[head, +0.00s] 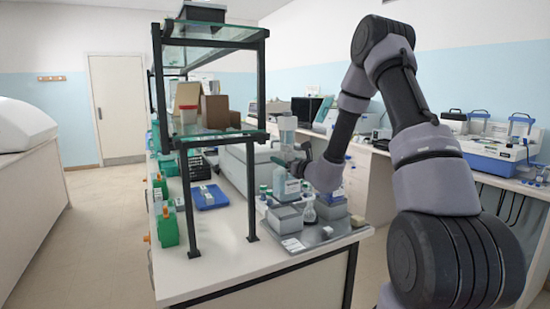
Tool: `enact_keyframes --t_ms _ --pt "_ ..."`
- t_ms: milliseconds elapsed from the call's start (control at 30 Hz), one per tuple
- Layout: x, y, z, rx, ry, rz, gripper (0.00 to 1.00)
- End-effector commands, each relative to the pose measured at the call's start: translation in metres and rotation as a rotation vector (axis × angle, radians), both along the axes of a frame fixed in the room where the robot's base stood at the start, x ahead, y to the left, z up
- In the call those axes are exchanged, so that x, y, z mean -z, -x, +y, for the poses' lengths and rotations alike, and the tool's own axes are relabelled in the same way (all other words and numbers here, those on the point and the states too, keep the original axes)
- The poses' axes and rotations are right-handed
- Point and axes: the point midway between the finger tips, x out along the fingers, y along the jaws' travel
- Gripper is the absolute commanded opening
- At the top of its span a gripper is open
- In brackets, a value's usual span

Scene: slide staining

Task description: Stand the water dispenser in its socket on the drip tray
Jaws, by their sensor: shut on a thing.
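The water dispenser appears to be the pale labelled bottle (280,184) with a green part near its top and a light grey cylinder above. It looks roughly upright over the left rear of the grey metal drip tray (322,238). My gripper (297,166) reaches in from the right and is shut on the dispenser near its upper part. The fingertips are small and partly hidden. I cannot tell whether the bottle's base touches the tray, and the socket cannot be made out.
A grey box (285,219) and a clear flask (309,210) stand at the tray, close to the dispenser. A black-framed glass shelf (222,136) rises to the left. A blue tray (209,197) lies beneath it, with bare white bench (222,240) in front.

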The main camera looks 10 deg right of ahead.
Motion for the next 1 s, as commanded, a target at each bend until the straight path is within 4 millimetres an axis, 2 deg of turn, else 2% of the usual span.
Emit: enact_keyframes --t_ms 267,700,1000 --pt "0.007 0.0 0.0 0.0 -0.001 0.0 0.0" --pt "0.033 0.0 0.0 0.0 -0.001 -0.002 0.0" --pt "0.035 -0.001 0.0 0.0 -0.002 -0.004 0.0"
